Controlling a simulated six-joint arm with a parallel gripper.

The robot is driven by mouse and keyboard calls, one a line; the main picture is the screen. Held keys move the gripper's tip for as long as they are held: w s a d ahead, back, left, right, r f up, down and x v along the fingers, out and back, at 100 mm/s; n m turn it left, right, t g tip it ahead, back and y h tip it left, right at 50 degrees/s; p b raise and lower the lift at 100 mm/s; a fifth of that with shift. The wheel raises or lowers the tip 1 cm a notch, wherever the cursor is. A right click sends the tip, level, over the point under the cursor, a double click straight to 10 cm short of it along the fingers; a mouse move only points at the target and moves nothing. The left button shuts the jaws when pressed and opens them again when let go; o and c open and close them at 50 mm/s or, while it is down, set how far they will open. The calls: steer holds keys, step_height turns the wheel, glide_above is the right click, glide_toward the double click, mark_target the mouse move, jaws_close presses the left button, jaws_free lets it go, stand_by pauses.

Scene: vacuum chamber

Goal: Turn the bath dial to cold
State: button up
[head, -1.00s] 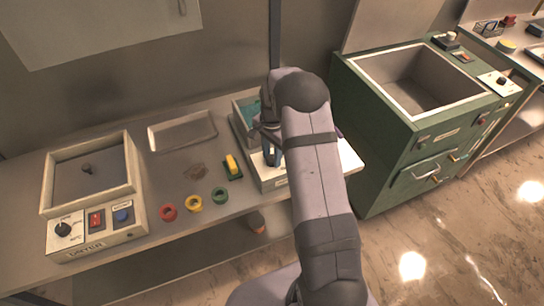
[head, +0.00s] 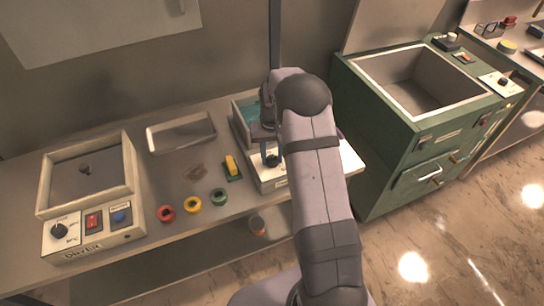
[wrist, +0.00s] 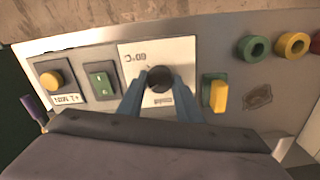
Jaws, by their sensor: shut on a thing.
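The bath dial is a dark round knob (wrist: 160,79) on a white plate, seen in the wrist view with "60°C" printed upside down. It also shows as a dark knob in the head view (head: 272,161). The bath (head: 243,132) is a pale box with a teal inside, on the bench. My gripper (wrist: 160,88) has its two blue fingers shut on the dial, one on each side. In the head view my arm hides part of the bath panel. The dial's exact pointer direction cannot be made out.
Beside the dial are a green switch (wrist: 101,85) and a yellow button (wrist: 52,81). A yellow piece on a green base (head: 232,167) stands left of the bath. Red, yellow and green rings (head: 219,196) lie on the bench. A dryer (head: 88,192) stands at left.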

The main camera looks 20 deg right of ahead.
mark_target(272, 158)
steer(key=n, duration=0.6)
steer(key=shift+n, duration=0.3)
steer(key=n, duration=0.5)
steer(key=shift+r+b, duration=0.1)
steer(key=shift+b, duration=0.25)
steer(key=shift+n, duration=0.3)
steer(key=o, duration=1.1)
steer(key=shift+c, duration=0.2)
steer(key=shift+r+b, duration=1)
steer(key=shift+r, duration=2.65)
